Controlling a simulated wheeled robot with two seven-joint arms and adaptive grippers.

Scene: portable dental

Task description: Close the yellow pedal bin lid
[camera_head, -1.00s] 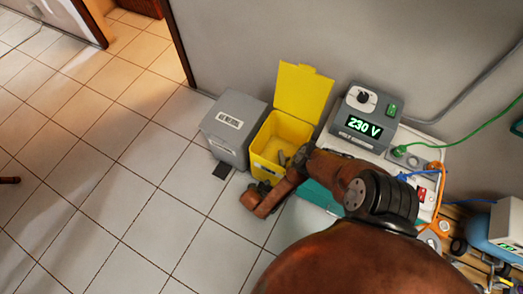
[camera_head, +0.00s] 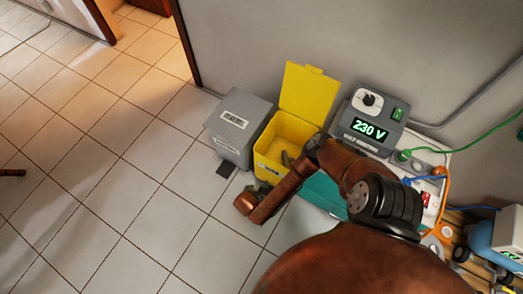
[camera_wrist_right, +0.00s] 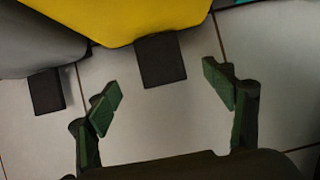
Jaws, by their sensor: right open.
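The yellow pedal bin (camera_head: 268,160) stands on the floor by the wall. My left gripper is out of view.
A grey bin (camera_head: 238,125) with a closed lid stands close on the left, its dark pedal (camera_head: 226,170) at its front. A voltage unit (camera_head: 372,118) reading 230 V stands on the right among cables. The tiled floor (camera_head: 120,200) to the left is clear.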

